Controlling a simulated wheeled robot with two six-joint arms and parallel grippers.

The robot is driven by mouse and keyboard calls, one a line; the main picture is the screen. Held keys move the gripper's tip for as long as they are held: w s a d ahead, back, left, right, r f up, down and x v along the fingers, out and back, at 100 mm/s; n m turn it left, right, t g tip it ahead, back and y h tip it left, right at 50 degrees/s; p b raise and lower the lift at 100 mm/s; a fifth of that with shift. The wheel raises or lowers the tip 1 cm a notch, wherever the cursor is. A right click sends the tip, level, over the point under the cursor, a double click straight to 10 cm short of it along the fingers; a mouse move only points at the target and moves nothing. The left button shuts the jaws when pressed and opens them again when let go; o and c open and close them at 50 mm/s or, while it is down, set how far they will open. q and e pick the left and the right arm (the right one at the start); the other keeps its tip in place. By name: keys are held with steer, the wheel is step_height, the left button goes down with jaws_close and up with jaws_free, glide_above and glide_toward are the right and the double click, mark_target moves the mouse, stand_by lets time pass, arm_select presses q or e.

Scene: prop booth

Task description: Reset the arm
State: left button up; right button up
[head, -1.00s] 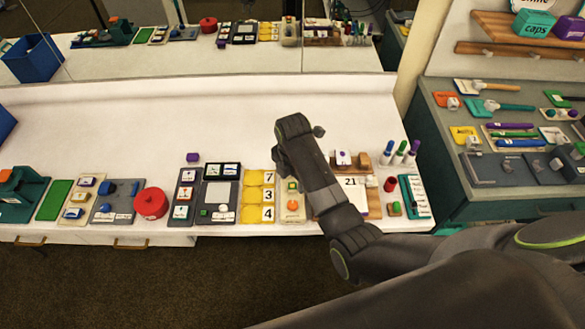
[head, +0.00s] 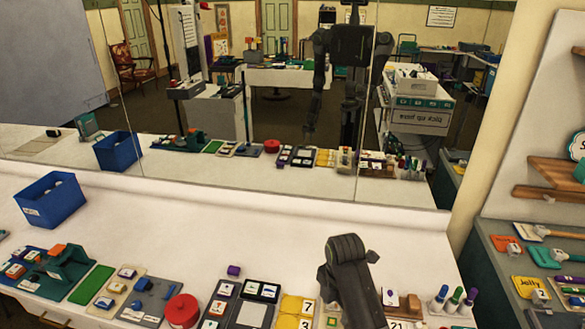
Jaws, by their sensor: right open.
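My right arm comes up from the bottom edge right of centre, and its end with the right gripper (head: 346,254) is above the white counter (head: 230,235). The gripper is dark grey and seen from behind and above, so its fingertips are mostly hidden. I see nothing held in it. My left gripper is not in view.
A blue bin (head: 50,200) stands on the counter at left. Along the front edge lie a green mat (head: 92,284), a red round container (head: 182,310), and dark trays (head: 252,313). Upright markers (head: 454,297) stand at right. A mirror (head: 270,100) rises behind. The counter's back strip is clear.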

steer(key=s+d+f+m+t, duration=0.2)
steer(key=s+d+f+m, duration=0.3)
steer(key=s+d+m, duration=0.55)
steer(key=s+d+r+m+t+h, duration=0.1)
steer(key=s+d+r+m, duration=0.1)
steer(key=s+m, duration=0.65)
steer(key=s+d+r+m+t+h, duration=0.1)
steer(key=s+d+r+m, duration=0.3)
steer(key=s, duration=0.7)
step_height(320, 180, down, 34)
steer(key=m+g+b, duration=0.1)
steer(key=g+b, duration=0.1)
steer(key=b, duration=0.5)
steer(key=s+f+b, duration=0.2)
steer(key=s+f, duration=0.5)
steer(key=f, duration=0.3)
steer(key=s+a+f+y+b, duration=0.1)
steer(key=s+f+b, duration=0.2)
steer(key=s+f, duration=0.5)
step_height(320, 180, down, 2)
steer(key=shift+f+g, duration=0.2)
steer(key=shift+g, duration=0.2)
